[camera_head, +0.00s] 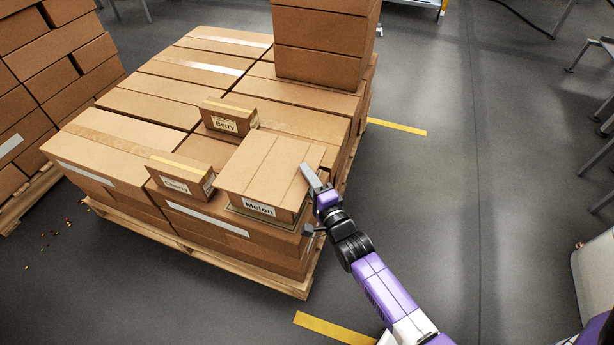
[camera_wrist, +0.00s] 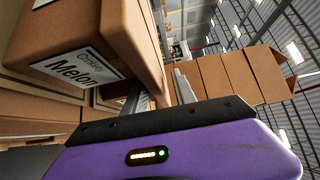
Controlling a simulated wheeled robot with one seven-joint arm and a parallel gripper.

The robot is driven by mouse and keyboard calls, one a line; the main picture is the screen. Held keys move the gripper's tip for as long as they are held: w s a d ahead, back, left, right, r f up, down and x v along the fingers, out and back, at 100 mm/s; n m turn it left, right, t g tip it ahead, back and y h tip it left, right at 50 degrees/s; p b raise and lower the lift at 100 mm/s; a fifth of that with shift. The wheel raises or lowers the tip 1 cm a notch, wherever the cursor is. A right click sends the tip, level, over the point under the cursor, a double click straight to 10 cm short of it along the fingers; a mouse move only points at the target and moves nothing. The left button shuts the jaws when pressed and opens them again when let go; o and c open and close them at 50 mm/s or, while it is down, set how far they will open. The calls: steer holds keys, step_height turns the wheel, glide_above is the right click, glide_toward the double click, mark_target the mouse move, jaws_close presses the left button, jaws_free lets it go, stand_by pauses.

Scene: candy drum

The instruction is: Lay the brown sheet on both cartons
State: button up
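A carton labelled Melon (camera_head: 264,175) sits near the front right of the pallet stack; its label and side fill the upper left of the wrist view (camera_wrist: 75,25). A thin brownish sheet edge (camera_head: 236,211) shows under it; most of that piece is hidden. A small carton labelled Berry (camera_head: 227,116) stands behind it, and one labelled Cherry (camera_head: 178,178) stands to its left. My gripper (camera_wrist: 160,92) is at the right side of the Melon carton. Its two fingers stand apart in the wrist view; whether they touch the carton is unclear.
Large taped cartons (camera_head: 140,100) on a wooden pallet (camera_head: 180,249) form the stack. A taller pile (camera_head: 320,40) rises at the back right. Another pallet pile (camera_head: 50,60) stands at far left.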

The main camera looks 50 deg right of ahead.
steer(key=shift+r, duration=0.4)
steer(key=shift+s+r+p, duration=0.15)
steer(key=shift+p, duration=0.35)
steer(key=s+a+r+n+y, duration=0.25)
steer(key=s+a+n, duration=0.45)
steer(key=s, duration=0.4)
steer(key=s+a+r+n+y, duration=0.25)
steer(key=s+a+n, duration=0.25)
steer(key=s+a, duration=0.55)
steer(key=s+a+r+n+g+y, duration=0.1)
steer(key=s+a+r+n+y, duration=0.1)
steer(key=s+a+r+n, duration=0.3)
steer(key=s+r+n+p, duration=0.1)
steer(key=s+r+n, duration=0.3)
steer(key=r+n, duration=0.1)
steer(key=shift+s+r+n+g, duration=0.25)
steer(key=shift+s+n+g, duration=0.1)
steer(key=shift+n+g, duration=0.05)
step_height(320, 180, up, 13)
steer(key=p, duration=1.2)
steer(key=shift+f, duration=0.2)
